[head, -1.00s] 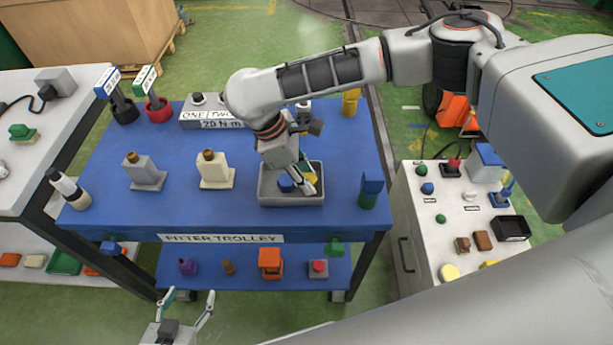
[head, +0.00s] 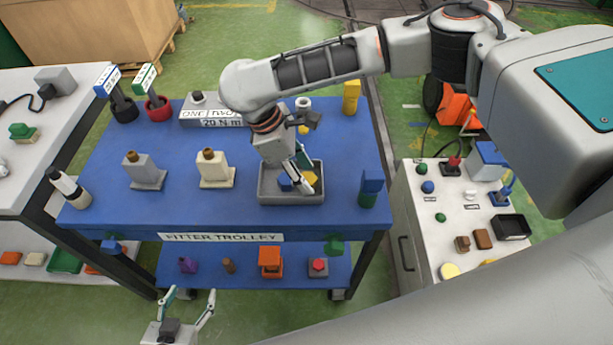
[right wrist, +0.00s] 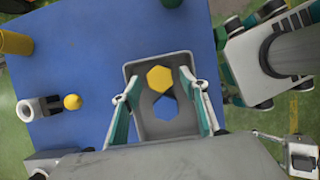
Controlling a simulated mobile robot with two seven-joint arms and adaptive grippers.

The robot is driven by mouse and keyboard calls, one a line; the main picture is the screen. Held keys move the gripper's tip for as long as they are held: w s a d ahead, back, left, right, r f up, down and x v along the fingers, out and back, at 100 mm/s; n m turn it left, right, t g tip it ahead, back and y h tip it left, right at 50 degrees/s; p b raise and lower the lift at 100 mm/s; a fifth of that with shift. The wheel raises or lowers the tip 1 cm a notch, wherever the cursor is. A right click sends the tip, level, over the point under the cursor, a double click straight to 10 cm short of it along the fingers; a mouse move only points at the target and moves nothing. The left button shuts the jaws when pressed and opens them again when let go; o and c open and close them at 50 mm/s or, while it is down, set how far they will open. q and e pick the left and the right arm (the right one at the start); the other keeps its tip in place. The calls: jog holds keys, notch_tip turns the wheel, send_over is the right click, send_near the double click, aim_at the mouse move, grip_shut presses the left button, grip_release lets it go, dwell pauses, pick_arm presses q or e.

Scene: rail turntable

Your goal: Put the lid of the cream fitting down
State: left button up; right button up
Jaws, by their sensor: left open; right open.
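The cream fitting (head: 214,170) stands upright on the blue trolley top, with a brass-coloured piece on its top. A grey tray (head: 264,194) to its right holds a yellow hexagonal piece (right wrist: 159,79) and a blue hexagonal piece (right wrist: 166,108). I cannot tell whether either is the lid. My right gripper (head: 305,170) is at the tray; in the right wrist view its spread fingers (right wrist: 160,93) are on either side of the two pieces, holding nothing. My left gripper (head: 188,294) is open and empty in front of the trolley, low in the head view.
A similar grey fitting (head: 145,171) stands left of the cream one. A blue-and-green block (head: 370,188) stands right of the tray. A torque panel (head: 212,112) and a yellow cylinder (head: 351,97) are behind. The trolley top (head: 190,215) is clear in front of the fittings.

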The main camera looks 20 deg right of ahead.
pick_arm(q)
jog(key=shift+a+r+p, duration=0.25)
jog(key=shift+r+p, duration=0.3)
jog(key=shift+r, duration=0.05)
pick_arm(e)
jog(key=v, duration=1)
jog(key=shift+r, duration=0.25)
pick_arm(q)
jog(key=shift+r, duration=0.1)
pick_arm(e)
jog(key=shift+a, duration=0.15)
